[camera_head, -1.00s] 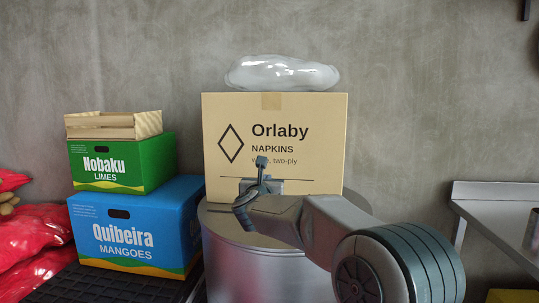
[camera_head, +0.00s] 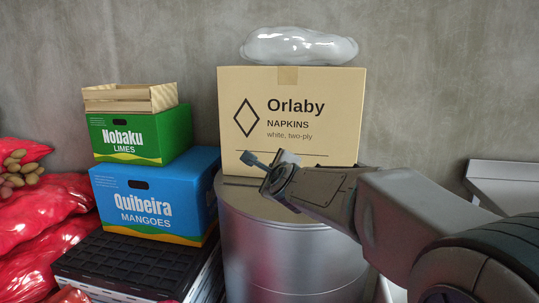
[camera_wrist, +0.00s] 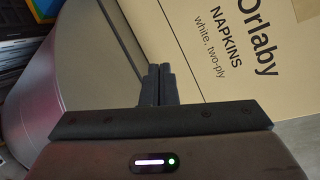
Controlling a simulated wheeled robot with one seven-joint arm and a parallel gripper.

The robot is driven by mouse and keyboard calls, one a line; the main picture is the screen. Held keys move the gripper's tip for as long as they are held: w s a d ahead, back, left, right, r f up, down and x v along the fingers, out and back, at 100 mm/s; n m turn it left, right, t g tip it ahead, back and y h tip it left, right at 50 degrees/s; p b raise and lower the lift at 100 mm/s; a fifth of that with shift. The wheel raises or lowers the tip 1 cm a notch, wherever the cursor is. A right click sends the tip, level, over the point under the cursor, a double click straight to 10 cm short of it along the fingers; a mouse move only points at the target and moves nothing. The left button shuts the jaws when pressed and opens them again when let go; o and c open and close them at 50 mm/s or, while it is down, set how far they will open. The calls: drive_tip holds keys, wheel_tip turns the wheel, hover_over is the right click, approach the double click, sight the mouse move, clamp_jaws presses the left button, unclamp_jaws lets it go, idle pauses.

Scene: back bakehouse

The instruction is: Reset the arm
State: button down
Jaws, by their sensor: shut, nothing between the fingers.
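My gripper (camera_head: 247,159) is in front of the lower part of the napkin box in the head view, with its arm reaching in from the lower right. In the wrist view the two dark fingers (camera_wrist: 157,84) are together with nothing between them. The cardboard napkin box (camera_head: 291,104) stands on a round metal drum (camera_head: 285,252). In the wrist view the box (camera_wrist: 231,50) lies ahead and to the right of the fingers, and the drum top (camera_wrist: 92,60) to the left. I cannot tell whether the fingers touch the box.
Red sacks (camera_head: 40,225) lie far left.

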drive_tip(key=s+d+f+n+g+h+p, duration=0.1)
drive_tip(key=s+d+f+n+g+p, duration=0.1)
drive_tip(key=s+n, duration=0.5)
drive_tip(key=s+d+f+n+g+p, duration=0.3)
drive_tip(key=s+d+f+n+g, duration=0.2)
drive_tip(key=s, duration=1)
drive_tip(key=s+d+f+n+g+h+p, duration=0.1)
drive_tip(key=s+d+f+n+g+p, duration=0.2)
drive_tip(key=s+n, duration=0.6)
drive_tip(key=s+d+f+g, duration=0.1)
drive_tip(key=s+d+g, duration=0.1)
drive_tip(key=d, duration=0.1)
drive_tip(key=shift+s+d+f+n+h, duration=0.15)
drive_tip(key=shift+s+d+n+h, duration=0.15)
drive_tip(key=shift+d, duration=0.05)
